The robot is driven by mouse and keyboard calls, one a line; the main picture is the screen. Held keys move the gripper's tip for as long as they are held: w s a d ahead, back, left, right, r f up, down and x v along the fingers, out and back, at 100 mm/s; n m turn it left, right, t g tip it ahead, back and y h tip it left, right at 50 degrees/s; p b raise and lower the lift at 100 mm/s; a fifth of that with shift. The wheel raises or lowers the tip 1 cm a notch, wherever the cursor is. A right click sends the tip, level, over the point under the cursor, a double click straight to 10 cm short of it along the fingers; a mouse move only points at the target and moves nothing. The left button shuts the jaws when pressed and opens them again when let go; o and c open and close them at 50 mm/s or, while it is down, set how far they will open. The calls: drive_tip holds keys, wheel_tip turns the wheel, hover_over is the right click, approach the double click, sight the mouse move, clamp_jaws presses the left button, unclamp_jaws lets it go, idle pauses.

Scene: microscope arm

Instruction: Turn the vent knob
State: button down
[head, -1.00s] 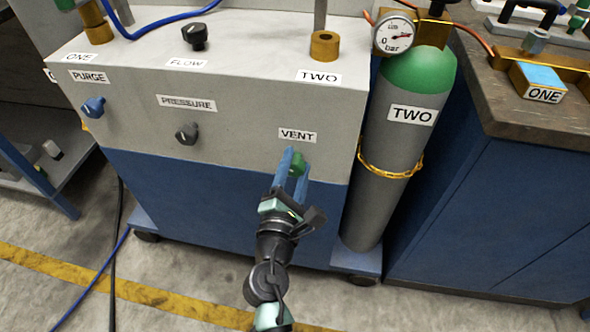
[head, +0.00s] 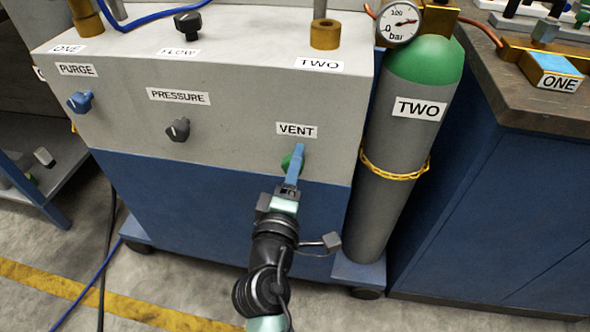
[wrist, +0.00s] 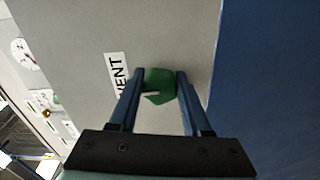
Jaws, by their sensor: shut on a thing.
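The green vent knob (wrist: 159,85) sits on the grey front panel beside the VENT label (wrist: 117,79). In the wrist view, my gripper (wrist: 161,76) has its two blue fingers on either side of the knob, shut on it.
A grey gas cylinder (head: 395,150) marked TWO stands close to the right of my arm.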

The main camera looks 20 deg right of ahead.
drive_tip(key=shift+f+m, duration=0.1)
drive_tip(key=shift+m, duration=0.5)
drive_tip(key=shift+c, duration=1.8)
unclamp_jaws()
drive_tip(key=v, duration=1.3)
